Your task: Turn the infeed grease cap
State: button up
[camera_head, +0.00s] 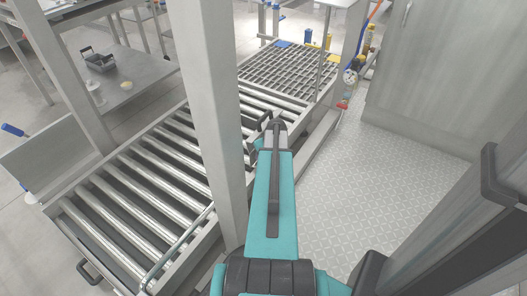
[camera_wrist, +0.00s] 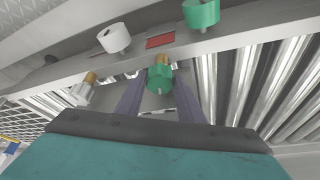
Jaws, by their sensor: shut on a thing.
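A green cap (camera_wrist: 160,79) with a brass-coloured stem sits below the conveyor's side rail in the wrist view. My gripper (camera_wrist: 160,97) has one dark finger on each side of this cap and is shut on it. No readable label tells whether it is the infeed grease cap. In the head view my gripper (camera_head: 259,137) is at the roller conveyor's side rail, partly hidden by my arm, and the cap cannot be seen there.
In the wrist view, a white knob (camera_wrist: 115,38), a red plate (camera_wrist: 160,41) and another green knob (camera_wrist: 201,12) are on the rail. A pale fitting (camera_wrist: 82,90) is to the left. A grey post (camera_head: 212,110) stands close left of my arm. Floor (camera_head: 375,190) at right is clear.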

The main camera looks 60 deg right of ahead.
jog(key=shift+a+m+p, duration=0.1)
jog(key=shift+m+p, duration=0.2)
jog(key=shift+m, duration=0.3)
jog(key=o, duration=1)
jog(key=shift+o, duration=0.2)
jog(key=shift+f+n+b, duration=0.1)
jog(key=shift+n+b, duration=0.4)
jog(key=shift+b, duration=0.05)
